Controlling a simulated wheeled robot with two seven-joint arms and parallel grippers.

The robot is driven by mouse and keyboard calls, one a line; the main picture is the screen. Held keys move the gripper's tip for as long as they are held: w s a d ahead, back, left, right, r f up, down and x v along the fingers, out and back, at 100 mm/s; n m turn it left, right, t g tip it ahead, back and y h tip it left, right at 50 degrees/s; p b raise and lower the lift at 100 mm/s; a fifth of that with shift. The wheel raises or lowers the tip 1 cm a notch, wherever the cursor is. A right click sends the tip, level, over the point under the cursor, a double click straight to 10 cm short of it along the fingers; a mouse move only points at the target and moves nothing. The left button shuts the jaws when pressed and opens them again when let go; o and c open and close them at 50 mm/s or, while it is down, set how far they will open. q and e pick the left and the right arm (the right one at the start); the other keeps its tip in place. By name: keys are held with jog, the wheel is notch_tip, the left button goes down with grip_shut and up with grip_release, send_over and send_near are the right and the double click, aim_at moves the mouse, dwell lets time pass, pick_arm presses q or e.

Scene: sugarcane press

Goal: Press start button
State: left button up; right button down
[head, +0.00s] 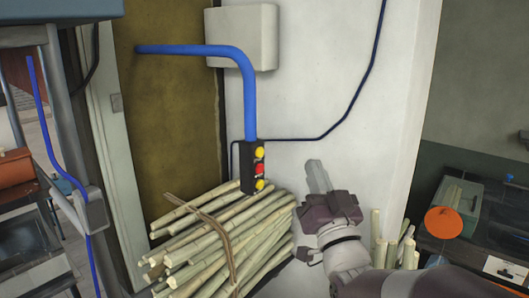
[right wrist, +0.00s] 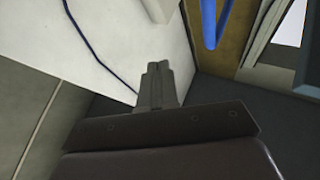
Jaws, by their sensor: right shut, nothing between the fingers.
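A black control box (head: 254,167) hangs at the end of a blue pipe, with yellow buttons at top and bottom and a red button (head: 260,169) in the middle. Which one is the start button I cannot tell. My right gripper (head: 314,164) is shut and empty, its fingers pointing up, to the right of the box and apart from it. In the right wrist view its fingers (right wrist: 158,68) are together, with the white wall behind them. The control box does not show clearly there; only part of the blue pipe (right wrist: 212,22) does. My left gripper is not seen.
A tied bundle of sugarcane (head: 222,235) lies below the control box. The white wall (head: 325,60) is behind my right gripper, with a grey-white box (head: 242,37) mounted on it. More cane pieces (head: 394,243) and an orange disc (head: 443,222) are at the right.

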aim_at(260, 152)
jog(key=w+a+p, duration=0.2)
jog(key=w+a, duration=0.4)
jog(key=shift+w+a, duration=0.2)
jog(key=shift+a, duration=0.05)
dwell(0.3)
dwell(1.8)
jog(key=shift+w+a+b, duration=0.35)
jog(key=shift+b, duration=0.15)
